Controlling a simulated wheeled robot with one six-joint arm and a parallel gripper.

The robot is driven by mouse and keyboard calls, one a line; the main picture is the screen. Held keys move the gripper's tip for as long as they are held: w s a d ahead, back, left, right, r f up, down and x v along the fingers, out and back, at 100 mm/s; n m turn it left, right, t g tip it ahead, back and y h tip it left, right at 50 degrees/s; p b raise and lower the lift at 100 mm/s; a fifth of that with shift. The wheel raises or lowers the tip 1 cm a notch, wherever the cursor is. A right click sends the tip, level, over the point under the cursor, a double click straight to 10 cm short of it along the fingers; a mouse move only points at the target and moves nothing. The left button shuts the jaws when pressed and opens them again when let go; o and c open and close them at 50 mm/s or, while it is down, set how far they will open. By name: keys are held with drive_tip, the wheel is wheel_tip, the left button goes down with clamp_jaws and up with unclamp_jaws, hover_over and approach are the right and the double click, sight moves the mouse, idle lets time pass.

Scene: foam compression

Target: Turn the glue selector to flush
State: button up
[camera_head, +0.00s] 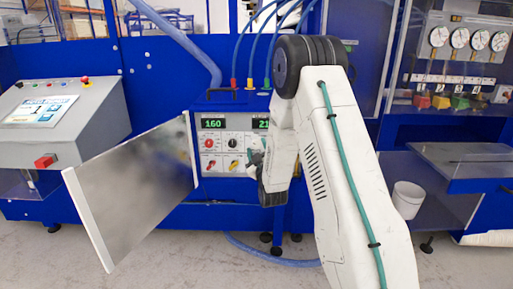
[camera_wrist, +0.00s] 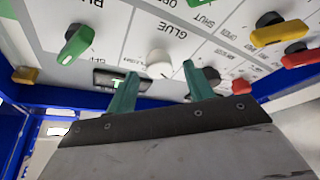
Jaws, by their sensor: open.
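The glue selector looks like the white knob (camera_wrist: 160,63) by the upside-down GLUE and FLUSH lettering in the wrist view. Which way it points I cannot tell. My gripper (camera_wrist: 160,85) is open, with its two green fingers apart and nothing held. The white knob shows in the gap between the fingertips, and I cannot tell whether they touch it. In the head view my gripper (camera_head: 256,160) is at the right part of the control panel (camera_head: 222,154), and my arm hides that part, including the white knob.
In the wrist view a green knob (camera_wrist: 75,45) is to the left, and yellow (camera_wrist: 275,32) and red (camera_wrist: 300,56) handles are to the right. In the head view an open metal door (camera_head: 130,190) stands left of the panel. Hoses (camera_head: 240,45) rise above the cabinet.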

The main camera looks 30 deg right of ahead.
drive_tip(key=shift+w+d+r, duration=0.2)
drive_tip(key=shift+w, duration=0.45)
drive_tip(key=c, duration=1)
